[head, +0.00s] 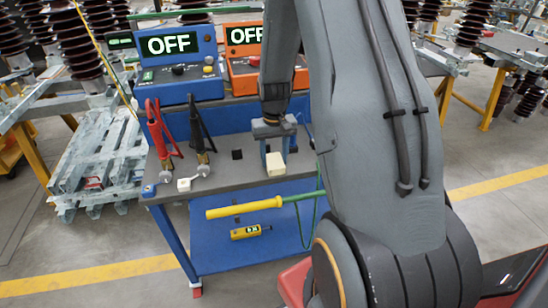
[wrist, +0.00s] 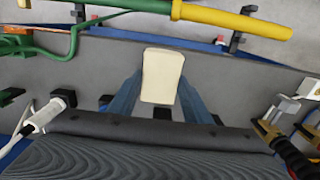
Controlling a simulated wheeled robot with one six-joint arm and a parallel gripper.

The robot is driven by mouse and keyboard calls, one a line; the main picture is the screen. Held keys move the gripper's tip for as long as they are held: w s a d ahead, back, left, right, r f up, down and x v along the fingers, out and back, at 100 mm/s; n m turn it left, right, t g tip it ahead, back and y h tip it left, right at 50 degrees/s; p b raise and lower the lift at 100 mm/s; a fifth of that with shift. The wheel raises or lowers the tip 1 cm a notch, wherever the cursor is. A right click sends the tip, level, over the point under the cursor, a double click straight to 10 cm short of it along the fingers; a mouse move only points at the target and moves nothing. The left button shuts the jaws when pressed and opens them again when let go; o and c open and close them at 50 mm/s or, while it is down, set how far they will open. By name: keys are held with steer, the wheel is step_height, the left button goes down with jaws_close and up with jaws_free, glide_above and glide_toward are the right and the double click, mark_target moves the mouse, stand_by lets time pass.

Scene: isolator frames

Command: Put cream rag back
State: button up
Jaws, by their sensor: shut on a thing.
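The cream rag (head: 275,164) is a small pale block-like bundle above the grey top of the blue workbench. My gripper (head: 272,150) is shut on it, pointing down over the bench's right part. In the wrist view the cream rag (wrist: 162,75) sits between the tips of my two blue fingers (wrist: 157,92). The wrist view does not show clearly whether the rag touches the bench top. No marked place for the rag can be made out.
Blue (head: 181,65) and orange (head: 243,68) boxes reading OFF stand at the back. Red (head: 161,132) and black (head: 201,135) clamps stand at left. A yellow-handled green rod (head: 245,207) runs along the bench's front.

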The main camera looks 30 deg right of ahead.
mark_target(274, 160)
steer(key=o, duration=1)
steer(key=shift+f, duration=0.15)
step_height(274, 160, up, 12)
steer(key=b, duration=0.3)
steer(key=s+a+n+t, duration=0.1)
steer(key=s+a+n, duration=0.2)
steer(key=s+a, duration=1.2)
steer(key=shift+s+a+f, duration=0.15)
steer(key=shift+s+f, duration=0.15)
steer(key=shift+f, duration=0.15)
